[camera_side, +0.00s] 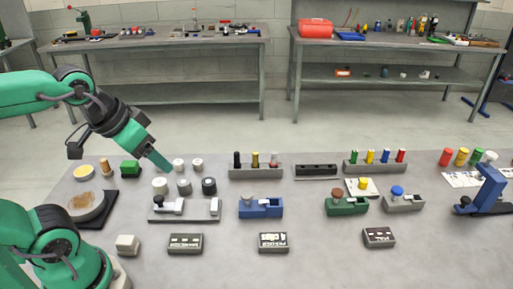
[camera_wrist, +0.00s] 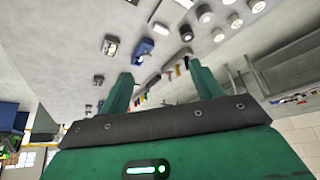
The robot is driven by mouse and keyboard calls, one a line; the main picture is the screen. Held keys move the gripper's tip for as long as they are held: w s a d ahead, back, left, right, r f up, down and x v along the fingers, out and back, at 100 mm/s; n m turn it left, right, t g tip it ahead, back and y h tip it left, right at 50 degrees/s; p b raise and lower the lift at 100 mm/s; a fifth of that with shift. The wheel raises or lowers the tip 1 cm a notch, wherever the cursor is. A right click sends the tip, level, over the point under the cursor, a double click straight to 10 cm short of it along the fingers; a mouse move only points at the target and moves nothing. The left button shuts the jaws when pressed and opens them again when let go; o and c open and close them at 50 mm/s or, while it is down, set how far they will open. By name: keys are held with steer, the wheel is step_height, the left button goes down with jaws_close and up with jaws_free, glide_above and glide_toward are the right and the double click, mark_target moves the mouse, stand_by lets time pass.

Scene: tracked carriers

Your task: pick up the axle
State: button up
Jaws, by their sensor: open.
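No part is plainly marked as the axle. A grey fixture (camera_side: 184,210) with two pale uprights and a short pale rod lies left of centre on the table in the side view; I cannot tell whether that rod is the axle. My gripper (camera_side: 164,165) hangs at the left, above and behind the grey cylinders, apart from the fixture. In the wrist view my gripper (camera_wrist: 157,73) shows two green fingers spread apart with nothing between them.
Grey and white cylinders (camera_side: 184,187) stand below my gripper. A green block (camera_side: 130,169) is close at its left. A blue fixture (camera_side: 261,208), green fixture (camera_side: 347,203) and peg racks (camera_side: 256,172) stand rightward. Labelled blocks (camera_side: 185,243) line the front.

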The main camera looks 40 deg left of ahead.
steer(key=c, duration=0.5)
